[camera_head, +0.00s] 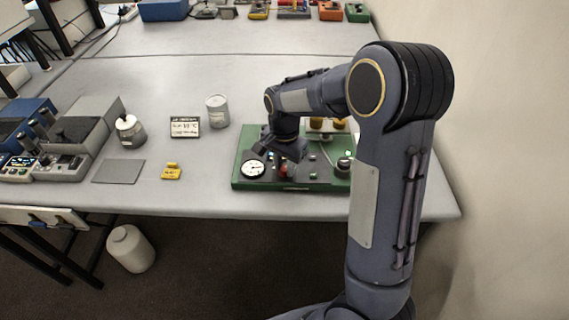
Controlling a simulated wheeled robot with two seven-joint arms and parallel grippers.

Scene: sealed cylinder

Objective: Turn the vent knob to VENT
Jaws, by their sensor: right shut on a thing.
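A green panel (241,181) lies on the grey table, with a round white dial gauge (253,168) at its front left. A dark knob (344,163) with a light top stands at the panel's right, partly beside my arm. Labels on the panel are too small to read. My left gripper is not in view.
Grey instruments (75,140) stand further left. My right arm covers the panel's right end.

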